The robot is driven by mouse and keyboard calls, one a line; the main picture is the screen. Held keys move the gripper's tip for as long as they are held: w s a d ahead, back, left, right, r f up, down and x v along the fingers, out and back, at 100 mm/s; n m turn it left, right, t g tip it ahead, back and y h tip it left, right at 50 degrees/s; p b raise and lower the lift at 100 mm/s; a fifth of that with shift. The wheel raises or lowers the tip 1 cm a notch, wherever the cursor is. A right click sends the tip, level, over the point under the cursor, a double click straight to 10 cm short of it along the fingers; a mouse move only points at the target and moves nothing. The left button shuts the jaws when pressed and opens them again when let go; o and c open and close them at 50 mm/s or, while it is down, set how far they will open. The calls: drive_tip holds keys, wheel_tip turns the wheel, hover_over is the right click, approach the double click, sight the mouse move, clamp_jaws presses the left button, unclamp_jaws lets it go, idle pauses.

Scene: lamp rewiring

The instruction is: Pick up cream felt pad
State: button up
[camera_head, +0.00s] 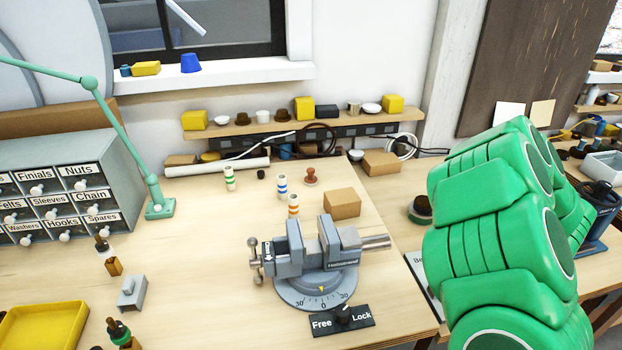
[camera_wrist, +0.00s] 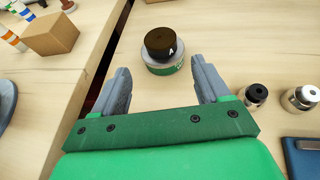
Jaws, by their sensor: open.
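I cannot make out a cream felt pad in either view. A drawer labelled "Felts" (camera_head: 10,205) is in the grey cabinet at the left of the head view. My gripper (camera_wrist: 162,72) is open and empty in the wrist view, its two grey fingers spread above the wood top. Just beyond the fingertips stands a round green and grey tin (camera_wrist: 163,66) with a black cap marked "A" (camera_wrist: 164,43) on it. The tin also shows in the head view (camera_head: 420,213), left of my green arm. My gripper is hidden there.
A grey vise (camera_head: 316,262) stands on the left bench near a cardboard box (camera_head: 342,203). Two metal parts (camera_wrist: 256,95) (camera_wrist: 300,98) and a blue object (camera_wrist: 303,157) lie right of my gripper. A dark gap (camera_wrist: 104,68) separates the bench tops.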

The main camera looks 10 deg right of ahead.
drive_tip(key=shift+r, duration=2.45)
drive_tip(key=n+g+y, duration=0.8)
drive_tip(key=n+y, duration=0.2)
drive_tip(key=n, duration=0.1)
approach(311, 178)
wheel_tip(311, 178, up, 5)
drive_tip(key=w+a, duration=0.1)
drive_tip(key=w, duration=0.1)
wheel_tip(311, 178, down, 6)
drive_tip(key=shift+a+r, duration=0.2)
drive_tip(key=shift+x, duration=3.9)
drive_tip(key=shift+s+a+r, duration=0.1)
drive_tip(key=shift+s, duration=0.05)
